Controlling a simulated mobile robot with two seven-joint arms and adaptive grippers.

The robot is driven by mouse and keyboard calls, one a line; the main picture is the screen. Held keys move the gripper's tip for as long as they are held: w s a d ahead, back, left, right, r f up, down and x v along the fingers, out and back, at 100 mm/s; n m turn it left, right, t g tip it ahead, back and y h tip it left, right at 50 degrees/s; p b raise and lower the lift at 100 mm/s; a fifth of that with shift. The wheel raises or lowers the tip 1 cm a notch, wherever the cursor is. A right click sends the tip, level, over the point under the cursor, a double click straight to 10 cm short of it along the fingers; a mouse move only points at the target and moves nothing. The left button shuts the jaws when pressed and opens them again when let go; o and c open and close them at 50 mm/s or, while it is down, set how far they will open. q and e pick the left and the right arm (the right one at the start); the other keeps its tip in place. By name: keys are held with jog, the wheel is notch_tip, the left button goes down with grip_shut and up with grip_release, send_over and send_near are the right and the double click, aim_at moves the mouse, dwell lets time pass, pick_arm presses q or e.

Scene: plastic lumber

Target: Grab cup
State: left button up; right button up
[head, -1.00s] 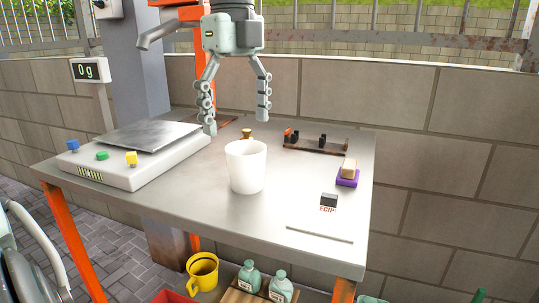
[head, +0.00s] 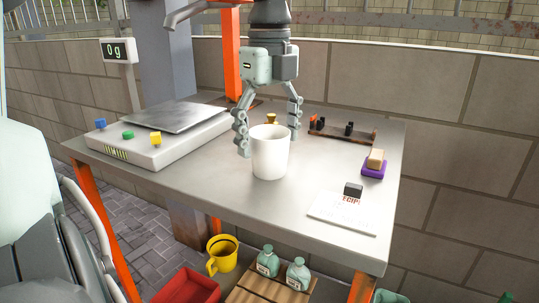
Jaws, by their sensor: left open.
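A white cup (head: 270,154) stands upright on the grey metal table (head: 215,178), near its middle. My left gripper (head: 268,146) points down over the cup with its fingers spread open. One finger is at the cup's left side and the other is to its right and a little behind. Whether either finger touches the cup cannot be told. A yellow mug (head: 222,254) sits below the table. My right gripper is not in view.
A scale (head: 160,140) with coloured buttons stands on the left of the table. A rack (head: 343,132) lies at the back right, with a sponge on a purple holder (head: 374,169) and a white paper pad (head: 345,212) in front. Bottles (head: 268,262) stand below.

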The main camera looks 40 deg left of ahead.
pick_arm(q)
jog(key=c, duration=0.9)
jog(key=shift+c, duration=0.2)
